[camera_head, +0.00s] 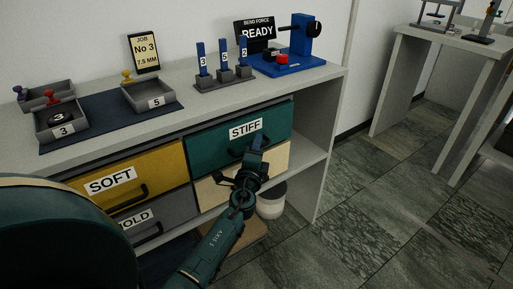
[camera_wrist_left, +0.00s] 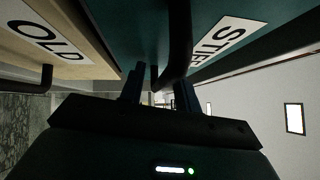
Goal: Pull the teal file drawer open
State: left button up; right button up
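The teal drawer (camera_head: 210,147), labelled STIFF, is in the upper right of the cabinet's drawers; its front looks about flush with the cabinet. Its dark bar handle (camera_wrist_left: 179,40) shows close up in the left wrist view and is mostly hidden behind my gripper in the head view. My left gripper (camera_head: 257,143) is at the handle. In the left wrist view its two fingers (camera_wrist_left: 158,92) stand apart, with the handle's bar reaching between them; I cannot see contact with either finger. My right gripper is in neither view.
A yellow SOFT drawer (camera_head: 155,172) and a grey drawer (camera_head: 177,213) are to the left; a cream drawer (camera_head: 207,194) is below. On the cabinet top are trays (camera_head: 135,97), blue tools and a blue press (camera_head: 301,40).

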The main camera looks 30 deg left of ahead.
pick_arm(q)
grip_shut()
jog(key=shift+d, duration=0.1)
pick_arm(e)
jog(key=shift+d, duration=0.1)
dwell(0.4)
